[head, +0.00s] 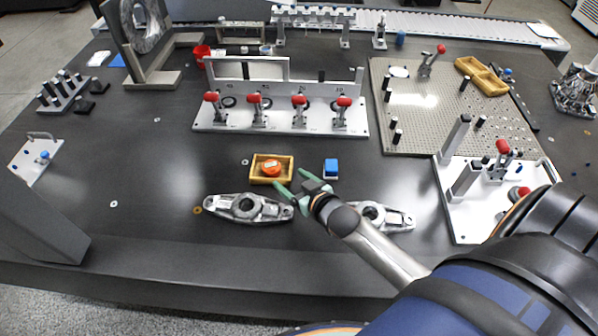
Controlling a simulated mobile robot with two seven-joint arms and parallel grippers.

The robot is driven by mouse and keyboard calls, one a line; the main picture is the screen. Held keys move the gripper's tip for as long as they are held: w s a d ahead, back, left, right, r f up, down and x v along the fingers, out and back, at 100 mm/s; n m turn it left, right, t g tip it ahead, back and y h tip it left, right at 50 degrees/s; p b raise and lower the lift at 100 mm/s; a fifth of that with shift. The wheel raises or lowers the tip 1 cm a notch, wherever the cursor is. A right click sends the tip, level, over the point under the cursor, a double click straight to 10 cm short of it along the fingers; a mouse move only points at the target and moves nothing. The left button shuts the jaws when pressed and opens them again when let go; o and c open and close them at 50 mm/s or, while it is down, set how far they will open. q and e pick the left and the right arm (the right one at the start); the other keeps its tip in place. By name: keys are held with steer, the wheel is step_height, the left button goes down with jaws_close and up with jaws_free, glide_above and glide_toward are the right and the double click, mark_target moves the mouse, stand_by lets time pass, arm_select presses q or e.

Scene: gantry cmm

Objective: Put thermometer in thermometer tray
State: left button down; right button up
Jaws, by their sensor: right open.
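A small wooden yellow tray (289,163), which I take for the thermometer tray, sits on the dark table at the middle. A round orange-red piece (271,168), which looks like the thermometer, lies inside it, within its walls. My right gripper (288,179) is open with green fingers, just right of the tray's front right corner. Its fingers hold nothing, and one fingertip is close to the tray; I cannot tell whether they touch. My left gripper is not in view.
A blue block (331,167) stands right of the tray. Metal castings lie in front, left (247,208) and right (388,217), the right one partly behind my arm. A white fixture with red clamps (281,118) stands behind. The table left of the tray is mostly clear.

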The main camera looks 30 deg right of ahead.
steer(key=p+v, duration=0.1)
steer(key=v, duration=0.2)
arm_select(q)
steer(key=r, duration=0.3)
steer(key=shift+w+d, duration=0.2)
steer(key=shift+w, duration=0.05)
arm_select(e)
steer(key=shift+s, duration=0.2)
